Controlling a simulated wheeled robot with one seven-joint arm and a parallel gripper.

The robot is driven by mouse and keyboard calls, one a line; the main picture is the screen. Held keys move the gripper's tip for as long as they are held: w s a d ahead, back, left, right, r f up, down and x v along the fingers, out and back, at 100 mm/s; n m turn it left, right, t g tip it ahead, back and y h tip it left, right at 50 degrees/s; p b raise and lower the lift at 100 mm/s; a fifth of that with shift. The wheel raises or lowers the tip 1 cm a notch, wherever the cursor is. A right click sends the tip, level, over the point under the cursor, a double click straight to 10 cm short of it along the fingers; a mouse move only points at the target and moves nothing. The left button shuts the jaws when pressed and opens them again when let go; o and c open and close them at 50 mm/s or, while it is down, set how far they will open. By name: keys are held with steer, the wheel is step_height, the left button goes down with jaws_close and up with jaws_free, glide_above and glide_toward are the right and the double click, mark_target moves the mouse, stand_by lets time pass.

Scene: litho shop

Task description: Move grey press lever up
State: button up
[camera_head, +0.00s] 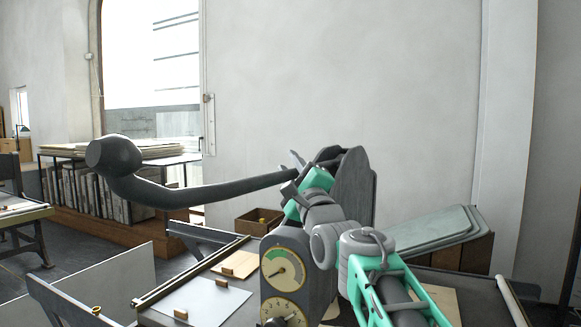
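The grey press lever (215,192) is a long dark bar with a thick round knob (113,155) at its left end. It runs from the knob, dips slightly, then rises right toward the upright dark press frame (355,190). My arm comes from the lower right, and my gripper (295,163), with grey fingers and teal parts, is at the lever's right part, close to the frame. The fingers overlap the lever's end in the picture. Their gap is too small and covered to judge, and I cannot tell whether they touch the lever.
A dial gauge (284,269) sits on the press front, below the lever. The press bed (205,298) carries a sheet with small wooden blocks. Grey slabs (435,230) lean at the right. A shelf of boards (95,190) stands behind the knob. Open air surrounds the lever's left half.

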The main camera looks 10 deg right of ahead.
jaws_close()
stand_by(1.0)
